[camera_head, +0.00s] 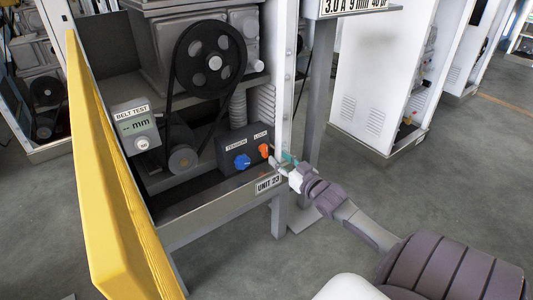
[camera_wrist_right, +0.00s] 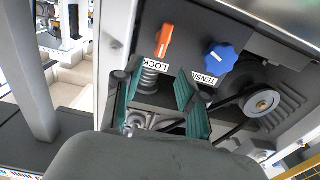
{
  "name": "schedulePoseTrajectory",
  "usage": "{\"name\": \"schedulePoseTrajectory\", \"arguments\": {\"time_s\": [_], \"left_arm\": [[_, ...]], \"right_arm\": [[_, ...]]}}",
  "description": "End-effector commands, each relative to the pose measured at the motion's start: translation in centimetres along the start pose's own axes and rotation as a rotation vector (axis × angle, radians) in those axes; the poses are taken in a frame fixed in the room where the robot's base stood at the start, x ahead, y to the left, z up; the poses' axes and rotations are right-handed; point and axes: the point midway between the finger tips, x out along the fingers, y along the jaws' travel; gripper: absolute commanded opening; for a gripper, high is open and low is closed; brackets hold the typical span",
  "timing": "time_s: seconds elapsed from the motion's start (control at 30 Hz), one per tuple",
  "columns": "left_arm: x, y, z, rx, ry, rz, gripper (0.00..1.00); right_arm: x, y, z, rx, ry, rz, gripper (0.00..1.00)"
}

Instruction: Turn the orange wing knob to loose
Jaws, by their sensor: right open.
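The orange wing knob (camera_head: 264,150) sits on a dark control box (camera_head: 236,161) under a LOCK label, in the lower right of the open cabinet. In the right wrist view the knob (camera_wrist_right: 165,40) stands upright with a slight tilt, just beyond the fingertips. My right gripper (camera_head: 283,160) is beside the knob in the head view, its teal fingers close to the cabinet's right post. In the right wrist view the right gripper (camera_wrist_right: 158,85) is open, with its fingers apart and nothing between them. The knob appears clear of the fingers. My left gripper is not in view.
A blue knob (camera_head: 242,161) labelled TENSION is left of the orange one. A belt and pulley (camera_head: 210,62) are above. A BELT TEST gauge (camera_head: 138,128) is at left. A yellow door (camera_head: 112,190) stands open. The white post (camera_head: 278,70) is near my right gripper.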

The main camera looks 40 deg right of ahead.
Motion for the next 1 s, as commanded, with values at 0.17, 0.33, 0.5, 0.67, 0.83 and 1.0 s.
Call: {"name": "schedulePoseTrajectory", "arguments": {"time_s": [0.17,0.33,0.5,0.67,0.83,1.0], "left_arm": [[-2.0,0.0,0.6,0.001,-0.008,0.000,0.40],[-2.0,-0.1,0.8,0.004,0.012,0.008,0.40],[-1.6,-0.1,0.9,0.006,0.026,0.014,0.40],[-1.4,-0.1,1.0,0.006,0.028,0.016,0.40],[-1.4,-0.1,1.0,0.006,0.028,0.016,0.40],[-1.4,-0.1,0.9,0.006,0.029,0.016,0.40]], "right_arm": [[3.8,0.1,0.3,0.000,0.002,0.001,0.41],[6.1,0.0,0.3,0.001,0.000,0.000,0.41],[7.2,0.0,0.2,0.000,-0.002,0.000,0.41],[7.4,0.0,0.1,0.000,-0.003,0.001,0.41],[7.4,0.0,0.1,0.000,-0.003,0.001,0.37],[7.4,0.0,0.1,0.000,-0.003,0.001,0.09]]}}
